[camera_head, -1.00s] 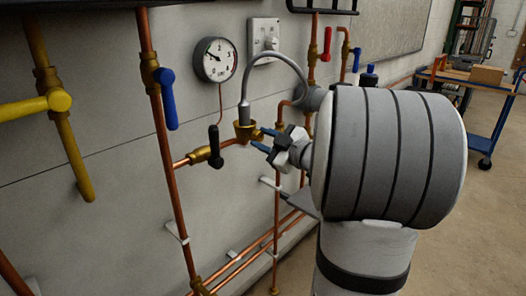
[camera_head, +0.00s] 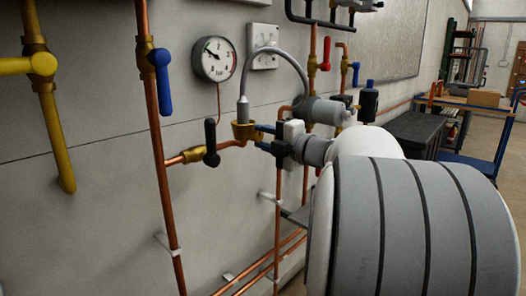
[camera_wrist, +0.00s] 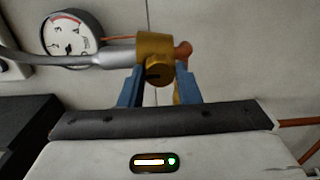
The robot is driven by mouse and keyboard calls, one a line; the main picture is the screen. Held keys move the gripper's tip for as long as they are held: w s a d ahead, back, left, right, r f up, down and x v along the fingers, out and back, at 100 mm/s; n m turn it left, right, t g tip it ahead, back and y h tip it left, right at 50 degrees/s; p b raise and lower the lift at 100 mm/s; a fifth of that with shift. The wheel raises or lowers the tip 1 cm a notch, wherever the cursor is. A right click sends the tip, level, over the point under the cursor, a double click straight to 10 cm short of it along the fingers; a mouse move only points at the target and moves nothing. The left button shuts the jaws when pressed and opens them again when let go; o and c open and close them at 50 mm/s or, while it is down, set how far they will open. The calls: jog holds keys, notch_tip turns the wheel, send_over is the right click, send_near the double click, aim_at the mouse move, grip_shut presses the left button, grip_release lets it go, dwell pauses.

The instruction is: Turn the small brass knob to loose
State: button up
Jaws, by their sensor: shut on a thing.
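The small brass knob (camera_wrist: 155,73) sits on the brass valve body (camera_wrist: 155,46), low on its near side. It has a dark slot across its face. My gripper (camera_wrist: 159,90) has its two blue fingers on either side of the knob and is shut on it. In the head view, the brass body (camera_head: 243,131) stands at the end of a short copper branch, and my gripper (camera_head: 262,138) reaches it from the right. The fingers hide most of the knob there.
A grey hose (camera_head: 277,52) arches from the brass body over my wrist. A black-handled valve (camera_head: 211,143) is close on the left. A round gauge (camera_head: 214,59) hangs above. A blue-handled valve (camera_head: 163,78) and yellow pipe (camera_head: 50,110) stand farther left. A trolley (camera_head: 475,145) is far right.

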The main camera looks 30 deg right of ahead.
jog(key=n+b, duration=0.4)
jog(key=shift+f+n, duration=0.4)
jog(key=n+b, duration=0.5)
jog(key=shift+b, duration=0.35)
jog(key=n+b, duration=0.2)
jog(key=n, duration=0.2)
jog(key=shift+r, duration=0.15)
jog(key=shift+r+n+b, duration=0.15)
jog(key=shift+n+b, duration=0.25)
jog(key=shift+n, duration=1.5)
jog(key=o, duration=1)
jog(key=shift+r, duration=0.1)
